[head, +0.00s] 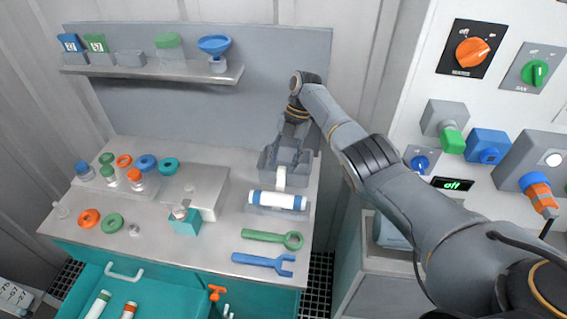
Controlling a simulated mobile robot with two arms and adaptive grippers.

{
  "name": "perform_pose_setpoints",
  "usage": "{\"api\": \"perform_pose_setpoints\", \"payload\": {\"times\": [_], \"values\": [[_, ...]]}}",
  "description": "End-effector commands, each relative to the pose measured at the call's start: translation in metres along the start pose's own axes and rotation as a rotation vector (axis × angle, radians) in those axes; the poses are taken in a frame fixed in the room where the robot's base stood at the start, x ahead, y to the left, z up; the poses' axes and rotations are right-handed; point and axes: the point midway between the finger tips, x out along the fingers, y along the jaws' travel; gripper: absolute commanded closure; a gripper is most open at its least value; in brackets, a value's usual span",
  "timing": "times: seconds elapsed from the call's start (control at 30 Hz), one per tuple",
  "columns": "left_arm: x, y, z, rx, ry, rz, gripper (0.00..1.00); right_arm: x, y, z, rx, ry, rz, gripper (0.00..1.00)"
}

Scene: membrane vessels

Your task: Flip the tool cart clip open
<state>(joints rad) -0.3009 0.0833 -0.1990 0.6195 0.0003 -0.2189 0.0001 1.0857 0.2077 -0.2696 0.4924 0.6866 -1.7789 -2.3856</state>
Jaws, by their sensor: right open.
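The tool cart (140,255) is a teal bench with a grey top. A white upright clip-like piece (281,179) stands on it by a white cylinder with blue ends (277,200), which lies in a grey cradle. My right gripper (284,174) reaches down from behind. It is open, its fingers close around or just behind the white piece; I cannot tell whether they touch. The gripper partly hides what lies behind it. My left gripper is out of view.
A green ring wrench (272,239) and a blue open wrench (263,262) lie in front of the cradle. Caps, rings and bottles fill the bench's left. A shelf (150,72) holds a blue funnel (215,46). An orange handle (217,292) is at the front; a control panel (500,110) stands right.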

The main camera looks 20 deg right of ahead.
Motion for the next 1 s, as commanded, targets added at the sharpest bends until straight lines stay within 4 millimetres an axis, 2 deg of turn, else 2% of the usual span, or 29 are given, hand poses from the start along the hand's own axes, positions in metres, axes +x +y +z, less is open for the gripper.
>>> {"api": "perform_pose_setpoints", "payload": {"times": [0.3, 0.43, 0.6, 1.0], "values": [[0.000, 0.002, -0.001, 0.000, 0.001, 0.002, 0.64, -0.056, 0.009, -0.023, -0.002, -0.002, 0.002, 0.55], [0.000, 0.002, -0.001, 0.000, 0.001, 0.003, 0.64, -0.071, 0.011, -0.030, -0.001, 0.000, 0.000, 0.55], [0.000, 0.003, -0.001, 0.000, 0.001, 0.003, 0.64, -0.079, 0.011, -0.034, 0.000, 0.001, -0.001, 0.55], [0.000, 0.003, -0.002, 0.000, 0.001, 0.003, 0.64, -0.079, 0.011, -0.034, 0.001, 0.002, -0.001, 0.55]]}}
